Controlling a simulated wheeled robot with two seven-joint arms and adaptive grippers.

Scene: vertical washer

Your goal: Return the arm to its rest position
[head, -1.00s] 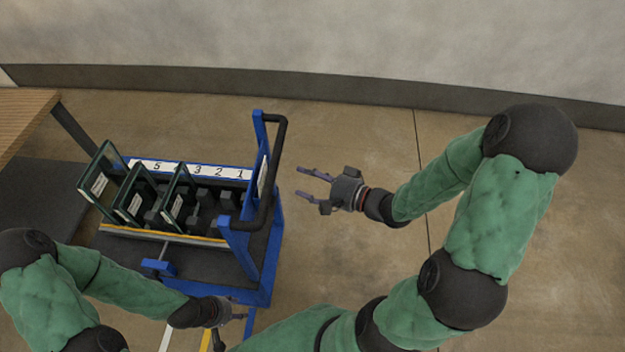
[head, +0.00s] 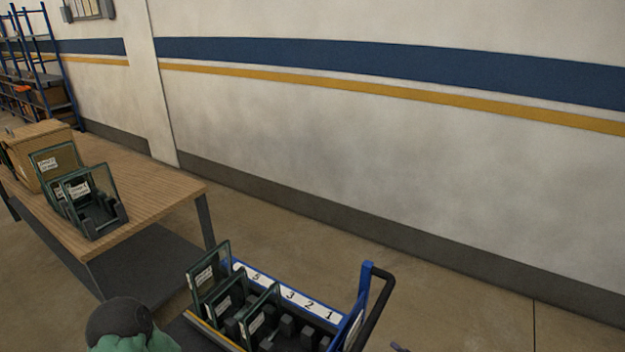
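Only a small part of my arms shows in the head view. A dark joint and green sleeve of my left arm (head: 118,325) are at the bottom left edge; the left gripper is out of view. At the bottom edge, just right of the blue cart (head: 367,285), one fingertip of my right gripper (head: 399,347) shows. The rest of that gripper is cut off, so its opening and anything in it are hidden. The fingertip appears apart from the cart's dark handle.
The cart's rack (head: 290,293) has numbered slots and holds several upright glass panels (head: 225,300). A wooden table (head: 150,190) at the left carries a dark rack (head: 104,213) with glass panels and a cardboard box (head: 35,150). Blue shelving (head: 45,60) stands behind. Floor right of the cart is clear.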

